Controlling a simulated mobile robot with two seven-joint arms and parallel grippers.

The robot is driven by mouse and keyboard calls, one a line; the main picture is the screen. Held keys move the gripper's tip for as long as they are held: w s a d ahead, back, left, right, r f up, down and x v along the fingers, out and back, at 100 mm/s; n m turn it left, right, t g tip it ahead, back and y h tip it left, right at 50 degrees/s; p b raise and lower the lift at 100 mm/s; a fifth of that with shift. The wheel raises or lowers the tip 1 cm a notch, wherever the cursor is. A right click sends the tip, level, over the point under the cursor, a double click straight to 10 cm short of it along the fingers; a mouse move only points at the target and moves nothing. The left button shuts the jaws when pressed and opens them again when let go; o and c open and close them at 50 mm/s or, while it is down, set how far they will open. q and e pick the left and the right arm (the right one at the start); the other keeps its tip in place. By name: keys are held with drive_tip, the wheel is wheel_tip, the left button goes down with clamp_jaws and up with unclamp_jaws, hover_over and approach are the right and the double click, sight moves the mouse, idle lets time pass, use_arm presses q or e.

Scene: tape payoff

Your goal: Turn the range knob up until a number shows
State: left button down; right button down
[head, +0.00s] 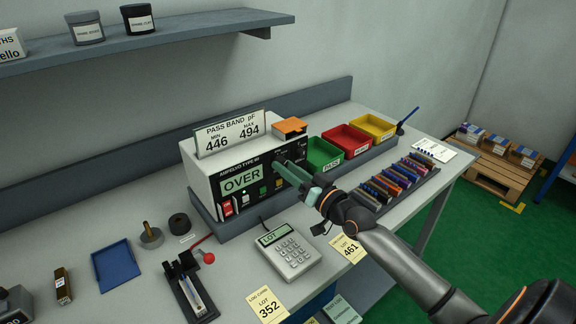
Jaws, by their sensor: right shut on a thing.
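The white and black meter (210,182) stands on the bench, and its green display (241,180) reads OVER. A card (231,133) on top reads PASS BAND pF, MIN 446, MAX 494. My right gripper (288,170) reaches in from the lower right and is shut at the right part of the meter's front panel. The range knob is hidden between its green fingers, so its pointer setting cannot be read. A red rocker switch (227,208) and small coloured buttons sit below the display. My left gripper is not in view.
Green (322,154), red (346,140) and yellow (373,127) bins stand right of the meter. A rack of coloured parts (398,182) lies close to my right arm. A keypad (289,252) and a red-knobbed lever fixture (190,285) sit in front.

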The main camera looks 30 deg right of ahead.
drive_tip(key=shift+m, duration=1)
drive_tip(key=c, duration=0.5)
unclamp_jaws()
drive_tip(key=shift+s, duration=0.1)
drive_tip(key=shift+s+d+f+b, duration=0.15)
drive_tip(key=shift+s+d+b, duration=0.1)
drive_tip(key=shift+s, duration=1.8)
drive_tip(key=shift+s+d+f+b, duration=0.2)
drive_tip(key=shift+s+d, duration=0.05)
drive_tip(key=shift+s, duration=1.75)
drive_tip(key=shift+s+d+f+b, duration=0.15)
drive_tip(key=shift+s+d+b, duration=0.1)
drive_tip(key=shift+s, duration=1.8)
